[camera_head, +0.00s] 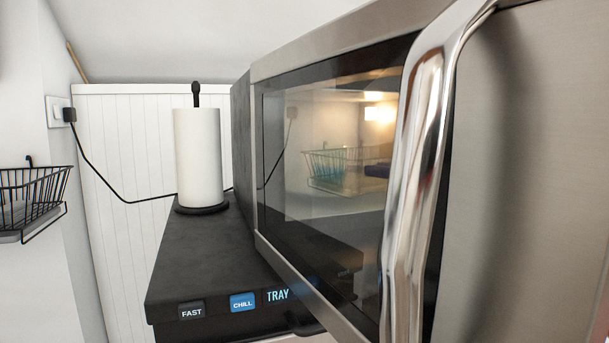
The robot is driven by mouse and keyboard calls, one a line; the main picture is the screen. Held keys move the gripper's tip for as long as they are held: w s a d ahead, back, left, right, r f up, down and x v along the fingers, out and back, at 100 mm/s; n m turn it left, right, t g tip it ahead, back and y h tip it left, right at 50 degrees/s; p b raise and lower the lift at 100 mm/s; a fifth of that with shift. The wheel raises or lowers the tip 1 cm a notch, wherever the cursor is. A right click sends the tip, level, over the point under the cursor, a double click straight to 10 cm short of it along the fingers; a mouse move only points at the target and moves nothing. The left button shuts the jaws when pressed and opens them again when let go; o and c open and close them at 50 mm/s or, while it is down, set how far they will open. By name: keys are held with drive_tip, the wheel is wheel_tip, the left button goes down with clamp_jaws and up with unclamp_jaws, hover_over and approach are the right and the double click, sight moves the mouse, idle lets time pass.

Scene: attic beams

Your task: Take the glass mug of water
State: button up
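I see no glass mug of water in the head view. A microwave (245,140) with a steel-framed dark glass door (335,215) and a large curved steel handle (422,130) fills the right side, very close to me. The glass mostly shows reflections, so I cannot tell what is inside. My gripper is not recognisable in this view.
A paper towel roll (198,155) stands on a dark counter (185,262) with labels reading FAST, CHILL and TRAY on its front edge. A wire basket (33,203) hangs on the left wall. A black cord runs from a wall plug (68,114) behind the roll.

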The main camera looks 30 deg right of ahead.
drive_tip(key=x, duration=0.8)
drive_tip(key=shift+d+f, duration=0.1)
drive_tip(key=shift+d, duration=0.15)
clamp_jaws()
